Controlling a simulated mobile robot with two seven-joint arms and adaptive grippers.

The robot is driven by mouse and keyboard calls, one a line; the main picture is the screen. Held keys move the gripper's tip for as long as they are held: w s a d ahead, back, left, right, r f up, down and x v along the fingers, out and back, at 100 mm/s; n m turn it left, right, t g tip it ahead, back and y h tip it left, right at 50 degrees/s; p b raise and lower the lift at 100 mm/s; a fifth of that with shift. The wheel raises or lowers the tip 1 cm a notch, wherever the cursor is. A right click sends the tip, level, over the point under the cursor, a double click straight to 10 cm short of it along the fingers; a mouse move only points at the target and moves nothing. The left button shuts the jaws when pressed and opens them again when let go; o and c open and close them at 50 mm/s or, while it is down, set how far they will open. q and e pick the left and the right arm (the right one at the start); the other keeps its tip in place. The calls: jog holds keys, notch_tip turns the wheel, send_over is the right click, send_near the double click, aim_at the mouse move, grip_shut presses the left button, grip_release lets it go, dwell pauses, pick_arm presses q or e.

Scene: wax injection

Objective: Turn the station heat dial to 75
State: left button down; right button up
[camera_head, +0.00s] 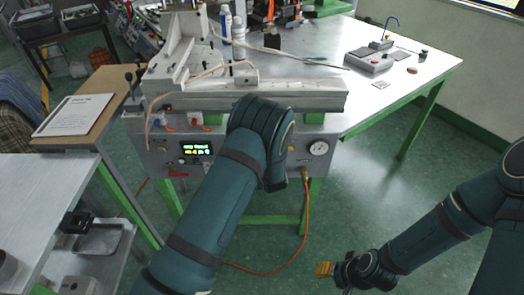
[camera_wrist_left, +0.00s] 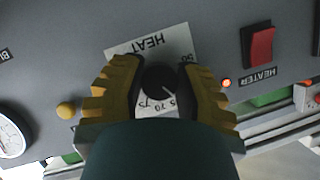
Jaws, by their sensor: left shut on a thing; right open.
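The black heat dial (camera_wrist_left: 158,82) sits on a white label marked HEAT, upside down in the left wrist view. Its white pointer line points toward the lower right, near the small numerals; 75 is legible lower left and 50 on the right. My left gripper (camera_wrist_left: 160,72) has its yellow fingers closed on both sides of the dial. In the head view my left arm hides this gripper and the dial at the station's front panel (camera_head: 225,158). My right gripper (camera_head: 330,269) is open and empty, low over the floor, away from the station.
A red heater switch (camera_wrist_left: 261,45) and an orange lamp (camera_wrist_left: 226,83) are right of the dial. A lit display (camera_head: 196,148) is on the panel. An orange hose (camera_head: 305,215) hangs below.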

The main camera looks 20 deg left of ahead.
pick_arm(q)
jog(key=shift+m+y, duration=0.7)
jog(key=shift+m, duration=0.3)
jog(key=shift+m+y, duration=0.6)
jog(key=shift+m, duration=0.4)
jog(key=m+t+y+b, duration=0.1)
jog(key=m+y, duration=0.1)
jog(key=m, duration=0.2)
jog(key=shift+b, duration=0.35)
jog(key=shift+a+r+m+t+y, duration=0.1)
jog(key=shift+m+t+y, duration=0.15)
jog(key=shift+m, duration=0.7)
jog(key=shift+r+m+t+y, duration=0.15)
jog(key=shift+m+t, duration=0.2)
jog(key=shift+m, duration=0.6)
jog(key=c, duration=0.6)
grip_release()
jog(key=shift+a, duration=0.1)
jog(key=shift+f, duration=0.1)
